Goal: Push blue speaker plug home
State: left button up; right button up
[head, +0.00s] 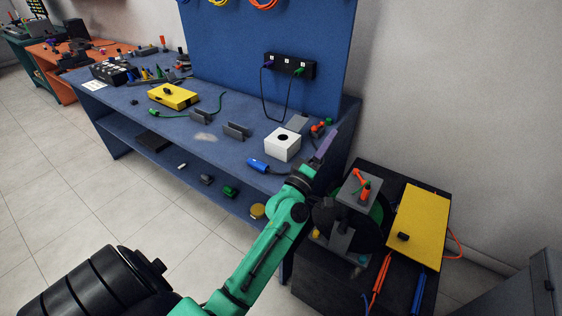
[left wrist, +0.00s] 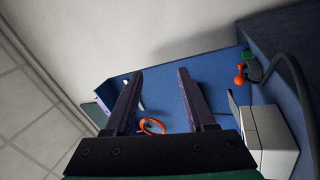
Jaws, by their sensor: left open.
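A blue plug-like piece (head: 258,165) lies on the blue workbench (head: 215,140) near its front edge in the head view. I cannot tell whether it sits in anything. A white box (head: 283,144) with a dark round hole on top stands just behind it. My left gripper (head: 325,147) is to the right of both, over the bench's right end, apart from the blue piece. Its purple fingers show spread and empty in the left wrist view (left wrist: 160,74). That view also has the white box (left wrist: 268,138) at lower right, but no clear blue plug. My right gripper is not in view.
A black socket strip (head: 290,66) with a looped cable is on the blue panel. Grey brackets (head: 236,130) and a yellow box (head: 173,96) stand on the bench. Orange-red and green pieces (head: 318,129) sit near my gripper. A dark cabinet (head: 325,277) stands at right.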

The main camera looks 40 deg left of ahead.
pick_arm(q)
jog(key=a+r+n+y, duration=0.65)
jog(key=n+y, duration=0.25)
jog(key=n, duration=0.2)
jog(key=n+g+y, duration=0.7)
jog(key=n+g, duration=1.2)
jog(key=n, duration=0.6)
send_over(264, 165)
jog(key=w, duration=0.2)
notch_tip(264, 165, down, 7)
jog(key=d+f+n+g+h, duration=0.1)
jog(key=d+f+h, duration=0.1)
jog(key=s+d+f+n+g+h, duration=0.1)
jog(key=d+h, duration=0.1)
jog(key=d+f+n+g+h, duration=0.1)
jog(key=d+f+n, duration=0.1)
jog(key=shift+s+f+h+b, duration=0.3)
jog(key=shift+s+h+b, duration=0.05)
jog(key=shift+h, duration=0.05)
jog(key=shift+s+f, duration=0.1)
jog(key=shift+f, duration=0.1)
jog(key=b+x, duration=0.3)
jog(key=x, duration=0.4)
jog(key=shift+a+f, duration=0.1)
jog(key=shift+f, duration=0.1)
jog(key=shift+a, duration=0.15)
jog(key=shift+c, duration=1.2)
grip_shut()
jog(key=shift+r+p, duration=1.5)
jog(key=shift+r, duration=1.1)
